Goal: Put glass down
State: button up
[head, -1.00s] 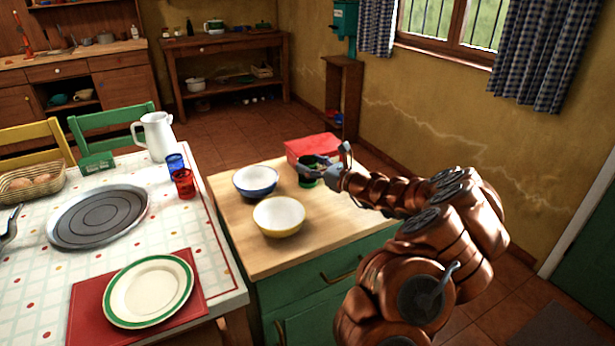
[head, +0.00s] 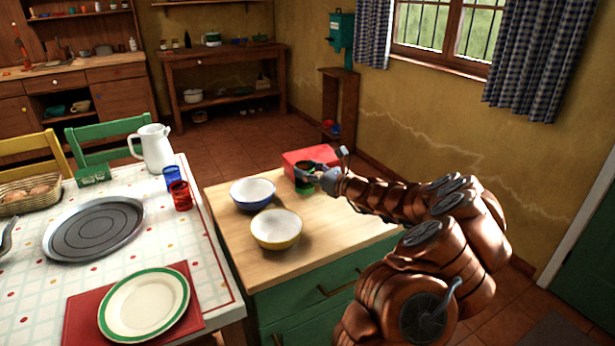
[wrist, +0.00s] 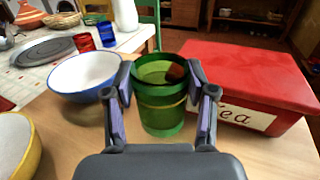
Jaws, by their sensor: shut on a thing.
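A green glass (wrist: 162,115) stands upright between the two fingers of my gripper (wrist: 163,103) in the wrist view. The fingers are shut on its sides. In the head view my gripper (head: 318,172) holds the green glass (head: 304,187) over the far part of the wooden counter top (head: 330,225). The glass's base looks at or very near the wood; I cannot tell whether it touches. A red tea box (wrist: 250,85) is just right of the glass, and a blue-rimmed white bowl (wrist: 85,75) is just left of it.
A yellow-and-white bowl (head: 276,230) stands nearer on the counter. The dining table (head: 215,255) at left holds a white jug (head: 155,148), a blue glass (head: 171,177) and a red glass (head: 181,196). The counter's front right area is clear.

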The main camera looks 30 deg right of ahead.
jog(key=shift+s+r, duration=0.45)
jog(key=shift+r, duration=0.4)
jog(key=s+a+r, duration=0.1)
jog(key=s, duration=1.4)
jog(key=shift+a+b, duration=0.25)
jog(key=shift+b, duration=0.1)
jog(key=shift+r, duration=0.1)
